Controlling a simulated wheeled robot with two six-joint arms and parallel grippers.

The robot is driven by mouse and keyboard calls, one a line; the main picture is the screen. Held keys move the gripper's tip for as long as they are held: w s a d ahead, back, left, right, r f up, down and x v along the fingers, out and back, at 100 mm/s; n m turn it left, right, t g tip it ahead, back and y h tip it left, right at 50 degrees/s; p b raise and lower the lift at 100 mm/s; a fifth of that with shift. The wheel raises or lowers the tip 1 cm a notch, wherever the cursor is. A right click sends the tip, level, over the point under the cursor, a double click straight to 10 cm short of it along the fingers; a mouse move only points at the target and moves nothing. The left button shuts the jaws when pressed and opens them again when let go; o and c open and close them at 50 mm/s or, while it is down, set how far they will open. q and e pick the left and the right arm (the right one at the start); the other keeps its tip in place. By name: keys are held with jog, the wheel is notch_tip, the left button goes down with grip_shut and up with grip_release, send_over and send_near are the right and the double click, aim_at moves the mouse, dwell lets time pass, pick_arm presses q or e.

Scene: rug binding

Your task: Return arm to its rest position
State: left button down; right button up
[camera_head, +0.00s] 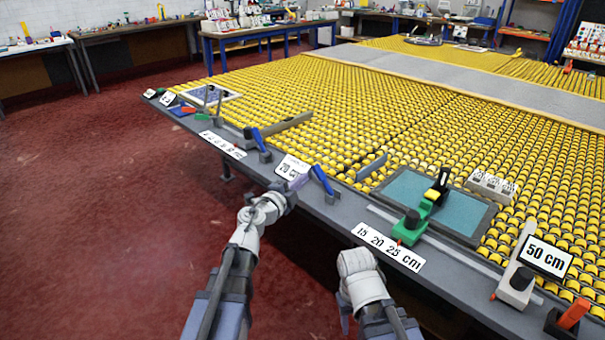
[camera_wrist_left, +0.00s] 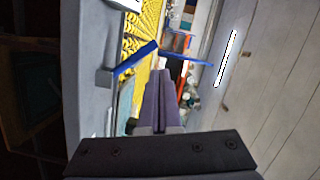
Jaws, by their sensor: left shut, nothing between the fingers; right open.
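My left arm comes in from the left of the head view. Its gripper (camera_head: 300,183) is just off the table's front edge, near the white "70 cm" label (camera_head: 292,167) and a blue-handled clamp (camera_head: 323,181). In the left wrist view, the two purple fingers of this gripper (camera_wrist_left: 160,100) lie together with nothing between them.
The table's grey front edge (camera_head: 345,212) runs close ahead of both arms. Beyond it are yellow rollers (camera_head: 420,110), a teal cutting pad (camera_head: 461,213), a green and black tool (camera_head: 411,227) and a "50 cm" stop (camera_head: 517,282). Red floor (camera_head: 110,230) at left is clear.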

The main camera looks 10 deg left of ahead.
pick_arm(q)
jog(key=shift+v, duration=0.9)
pick_arm(e)
jog(key=shift+s+a+r, duration=0.1)
jog(key=shift+a+r, duration=0.05)
jog(key=shift+a, duration=0.25)
pick_arm(q)
jog(key=shift+r, duration=0.15)
jog(key=s+a+f+n+g+y, duration=0.35)
jog(key=a+f+n+y, duration=0.3)
jog(key=n+y, duration=0.7)
jog(key=s+d+f+n+g+h, duration=0.1)
jog(key=s+d+f+g+h, duration=0.1)
jog(key=s+d+f+g, duration=0.45)
jog(key=s+d+f+g+h, duration=0.1)
jog(key=s+f+g+h, duration=0.15)
jog(key=s, duration=0.65)
jog(key=s+d+f+n+g+h, duration=0.1)
jog(key=s+d+f+g, duration=0.3)
jog(key=s, duration=0.4)
notch_tip(320, 180, up, 16)
jog(key=p, duration=1.6)
jog(key=shift+s+d+p, duration=0.3)
jog(key=shift+s+p, duration=0.05)
jog(key=shift+p, duration=0.05)
pick_arm(e)
notch_tip(320, 180, up, 17)
